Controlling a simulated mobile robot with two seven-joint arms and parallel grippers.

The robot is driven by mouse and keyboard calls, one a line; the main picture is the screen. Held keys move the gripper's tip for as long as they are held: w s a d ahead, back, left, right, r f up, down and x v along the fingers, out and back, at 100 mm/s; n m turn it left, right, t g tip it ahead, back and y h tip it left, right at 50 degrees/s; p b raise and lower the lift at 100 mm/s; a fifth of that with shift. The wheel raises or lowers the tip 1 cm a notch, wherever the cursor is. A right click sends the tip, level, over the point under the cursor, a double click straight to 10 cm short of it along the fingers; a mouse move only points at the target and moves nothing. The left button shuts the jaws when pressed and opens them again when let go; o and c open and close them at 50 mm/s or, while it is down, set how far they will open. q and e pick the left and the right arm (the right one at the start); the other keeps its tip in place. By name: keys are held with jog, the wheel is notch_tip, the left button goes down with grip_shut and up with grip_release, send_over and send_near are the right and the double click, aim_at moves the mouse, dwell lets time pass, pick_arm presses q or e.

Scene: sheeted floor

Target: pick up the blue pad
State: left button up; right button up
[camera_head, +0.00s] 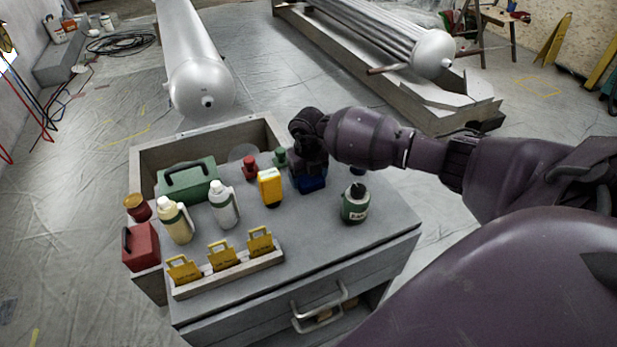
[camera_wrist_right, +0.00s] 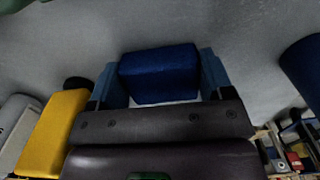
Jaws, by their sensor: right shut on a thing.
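The blue pad (camera_head: 312,185) is at the back of the grey workbench top, just below my right gripper (camera_head: 309,172). In the right wrist view the blue pad (camera_wrist_right: 160,75) sits between the two blue-grey fingers of my right gripper (camera_wrist_right: 160,80), which is shut on it. The gripper reaches down from above and hides the pad's upper part in the head view. I cannot tell whether the pad touches the bench top. My left gripper is not in view.
A yellow item (camera_head: 270,187) stands close left of the pad. A green-labelled dark bottle (camera_head: 356,204) stands to the right. Two bottles, a green case (camera_head: 188,181), red items and a rack of yellow tags (camera_head: 228,271) fill the left. The bench's front right is clear.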

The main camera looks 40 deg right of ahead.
notch_tip(320, 180, up, 20)
jog(key=p, duration=0.3)
